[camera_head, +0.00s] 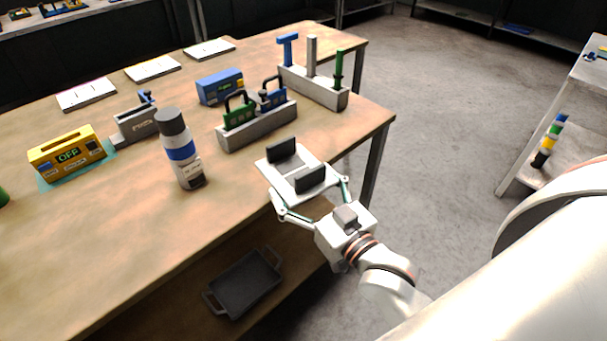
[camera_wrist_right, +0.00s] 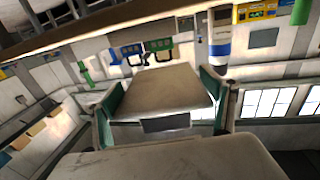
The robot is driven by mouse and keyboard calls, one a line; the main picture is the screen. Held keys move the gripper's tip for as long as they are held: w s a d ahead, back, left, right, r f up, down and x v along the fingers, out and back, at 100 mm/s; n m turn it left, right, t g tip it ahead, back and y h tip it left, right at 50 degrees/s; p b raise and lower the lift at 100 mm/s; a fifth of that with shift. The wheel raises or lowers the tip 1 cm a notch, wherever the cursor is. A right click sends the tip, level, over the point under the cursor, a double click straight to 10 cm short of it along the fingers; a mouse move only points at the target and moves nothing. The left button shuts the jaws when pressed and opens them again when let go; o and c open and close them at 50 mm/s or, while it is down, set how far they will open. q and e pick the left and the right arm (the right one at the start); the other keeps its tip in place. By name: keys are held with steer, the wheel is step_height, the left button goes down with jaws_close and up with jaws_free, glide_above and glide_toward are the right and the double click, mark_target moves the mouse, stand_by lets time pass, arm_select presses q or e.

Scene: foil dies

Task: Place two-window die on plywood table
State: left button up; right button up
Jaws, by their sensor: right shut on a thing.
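My right gripper (camera_head: 311,187) is shut on a pale slab-like piece (camera_head: 292,168) with two dark rectangular panels, which looks like the two-window die. In the right wrist view the slab (camera_wrist_right: 160,92) sits between the two green-lined fingers, with one dark panel on its near side. In the head view the piece overlaps the near right edge of the plywood table (camera_head: 130,235); it appears held in the air, though its height is hard to judge. My left gripper is not in view.
Behind the piece, a grey block (camera_head: 262,128) carries green and blue handled dies. A rack (camera_head: 325,94) of upright tools stands at the far right corner. A bottle (camera_head: 181,150) stands left of them. The table's near left is clear. A dark tray (camera_head: 243,283) lies below.

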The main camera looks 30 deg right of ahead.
steer(key=w+a+r+n+g+y, duration=0.1)
steer(key=a+n+g+y, duration=0.4)
steer(key=a, duration=0.5)
steer(key=w+a+r+n+g+y, duration=0.1)
steer(key=a+r+n+g+y, duration=0.3)
steer(key=a+y, duration=0.5)
steer(key=shift+w+a+n+g, duration=0.25)
steer(key=shift+a+n+g, duration=0.2)
steer(key=shift+n, duration=0.75)
steer(key=shift+a, duration=0.1)
